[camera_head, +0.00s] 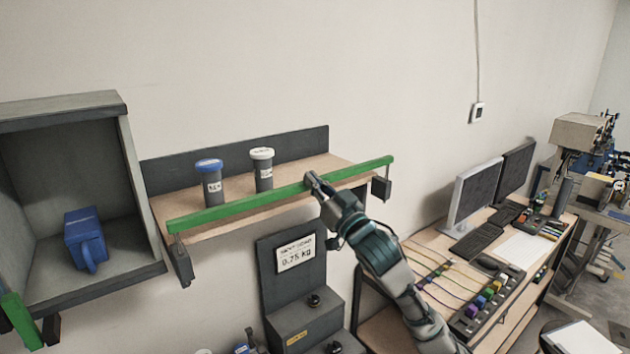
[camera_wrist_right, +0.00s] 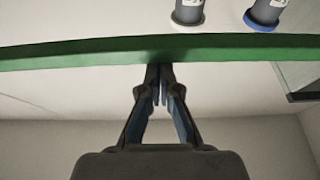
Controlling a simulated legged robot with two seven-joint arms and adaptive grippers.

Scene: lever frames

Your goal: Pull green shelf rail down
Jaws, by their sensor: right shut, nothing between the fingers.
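The green shelf rail (camera_head: 280,194) runs along the front edge of a wooden shelf, sloping up to the right in the head view. It crosses the whole right wrist view (camera_wrist_right: 60,54) as a green bar. My right gripper (camera_head: 310,178) is at the rail, right of its middle. In the right wrist view my right gripper (camera_wrist_right: 159,72) is shut with its fingertips together at the bar's edge, nothing between them. Whether the tips touch the rail I cannot tell. My left gripper is not in view.
A blue-lidded jar (camera_head: 211,184) and a white-lidded jar (camera_head: 263,170) stand on the shelf. An open grey cabinet (camera_head: 62,110) with a blue container (camera_head: 85,238) is at left. A grey scale unit (camera_head: 303,310) stands below the shelf. A desk with monitors (camera_head: 472,193) is at right.

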